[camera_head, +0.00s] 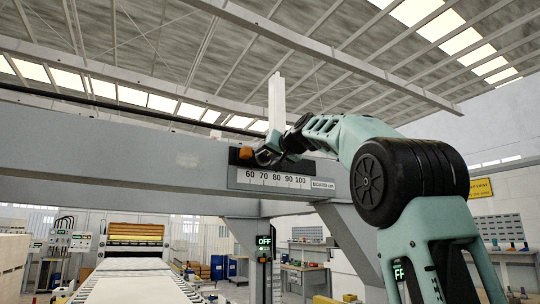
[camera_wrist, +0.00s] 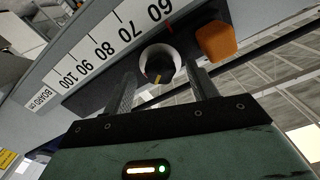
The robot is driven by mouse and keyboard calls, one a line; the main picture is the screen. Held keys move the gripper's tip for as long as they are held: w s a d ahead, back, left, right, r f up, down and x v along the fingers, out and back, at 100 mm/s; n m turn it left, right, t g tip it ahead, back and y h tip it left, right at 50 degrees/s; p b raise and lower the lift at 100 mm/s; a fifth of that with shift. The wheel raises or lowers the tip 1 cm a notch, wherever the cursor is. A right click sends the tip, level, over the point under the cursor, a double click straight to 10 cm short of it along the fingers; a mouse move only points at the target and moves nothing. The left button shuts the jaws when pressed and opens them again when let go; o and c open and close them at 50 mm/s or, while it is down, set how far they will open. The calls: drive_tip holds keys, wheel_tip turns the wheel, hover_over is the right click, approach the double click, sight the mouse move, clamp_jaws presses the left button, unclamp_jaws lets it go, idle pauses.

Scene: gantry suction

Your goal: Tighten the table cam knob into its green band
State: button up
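My gripper (camera_head: 266,156) is raised to the grey gantry beam, beside an orange block (camera_head: 245,153) at the left end of a number scale. In the wrist view my gripper (camera_wrist: 160,74) is open, with its two dark fingers on either side of a round knob (camera_wrist: 158,60). The knob has a pale rim, a dark centre and a yellow pointer mark. A narrow gap shows between the knob and the fingers. The orange block (camera_wrist: 217,42) is just right of the right finger. No green band is visible, and I cannot tell whether this is the table cam knob.
The white scale (camera_head: 275,179), marked 60 to 100, is fixed on the gantry beam (camera_head: 120,140). Below are a roller-bed table (camera_head: 135,284), an OFF sign (camera_head: 264,241) on a post and workbenches behind. A slanted grey brace (camera_head: 350,240) stands near my arm.

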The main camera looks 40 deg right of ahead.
drive_tip(key=b+v, duration=0.6)
drive_tip(key=v, duration=1.1)
drive_tip(key=shift+s, duration=0.2)
